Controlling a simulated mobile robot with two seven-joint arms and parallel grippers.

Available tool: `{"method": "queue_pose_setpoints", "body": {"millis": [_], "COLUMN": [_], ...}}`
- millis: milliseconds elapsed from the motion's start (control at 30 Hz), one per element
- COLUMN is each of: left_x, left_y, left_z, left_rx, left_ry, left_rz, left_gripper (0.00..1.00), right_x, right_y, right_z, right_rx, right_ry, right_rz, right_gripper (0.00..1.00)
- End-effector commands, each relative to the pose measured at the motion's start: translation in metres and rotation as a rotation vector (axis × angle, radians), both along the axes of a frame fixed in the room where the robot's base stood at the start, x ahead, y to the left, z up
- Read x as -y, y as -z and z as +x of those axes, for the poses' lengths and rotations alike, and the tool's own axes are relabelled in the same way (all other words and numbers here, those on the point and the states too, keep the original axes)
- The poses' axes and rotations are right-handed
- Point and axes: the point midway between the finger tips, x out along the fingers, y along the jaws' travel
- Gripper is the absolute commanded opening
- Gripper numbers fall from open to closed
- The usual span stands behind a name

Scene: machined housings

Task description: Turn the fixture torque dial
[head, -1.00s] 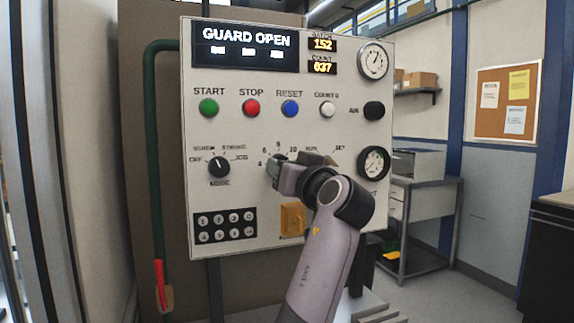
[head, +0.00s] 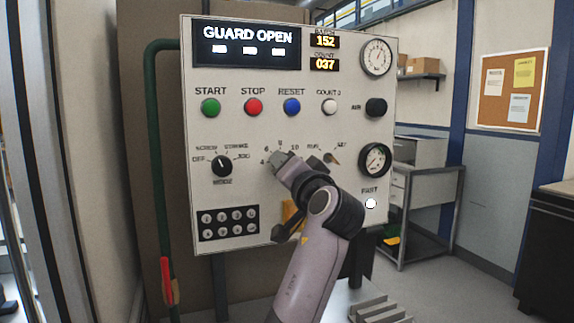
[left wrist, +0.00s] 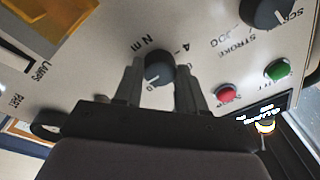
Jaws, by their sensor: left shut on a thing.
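The fixture torque dial (left wrist: 159,66) is a dark round knob on the white control panel (head: 240,75), with "N m" and numbers around it in the left wrist view. My left gripper (left wrist: 161,72) has a finger on each side of the dial and is shut on it. In the head view the left gripper (head: 279,163) covers the dial, below its printed scale of 4 to 10. I cannot read the dial's setting. My right gripper is not in view.
The mode knob (head: 222,167) sits left of the dial. Start (head: 211,107), stop (head: 253,107) and reset (head: 292,106) buttons are above. A yellow part (head: 291,212) is partly hidden behind my arm. The display (head: 247,45) reads GUARD OPEN.

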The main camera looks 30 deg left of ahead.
Motion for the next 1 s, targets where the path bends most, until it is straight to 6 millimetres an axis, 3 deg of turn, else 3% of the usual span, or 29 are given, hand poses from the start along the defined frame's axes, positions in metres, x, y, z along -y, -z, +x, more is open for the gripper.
{"method": "queue_pose_setpoints", "body": {"millis": [433,467,500,533,833,1000], "left_x": [-0.001,-0.001,-0.001,-0.001,0.001,0.017], "left_y": [-0.002,-0.002,-0.002,-0.002,0.000,0.005], "left_z": [0.000,0.000,0.000,0.000,-0.001,-0.014], "left_rx": [-0.004,-0.004,-0.004,-0.005,-0.005,-0.004], "left_ry": [-0.002,-0.002,-0.003,-0.002,0.000,0.002], "left_rz": [0.012,0.012,0.011,0.011,0.008,0.007], "left_gripper": [0.10,0.50,0.63,0.66,0.66,0.66], "right_x": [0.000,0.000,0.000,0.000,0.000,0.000], "right_y": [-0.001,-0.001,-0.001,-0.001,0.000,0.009], "right_z": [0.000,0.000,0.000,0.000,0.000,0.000], "right_rx": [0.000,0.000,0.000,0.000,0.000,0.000], "right_ry": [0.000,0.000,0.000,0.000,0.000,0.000], "right_rz": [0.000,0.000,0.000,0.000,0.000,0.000], "right_gripper": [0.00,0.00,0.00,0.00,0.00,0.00]}}
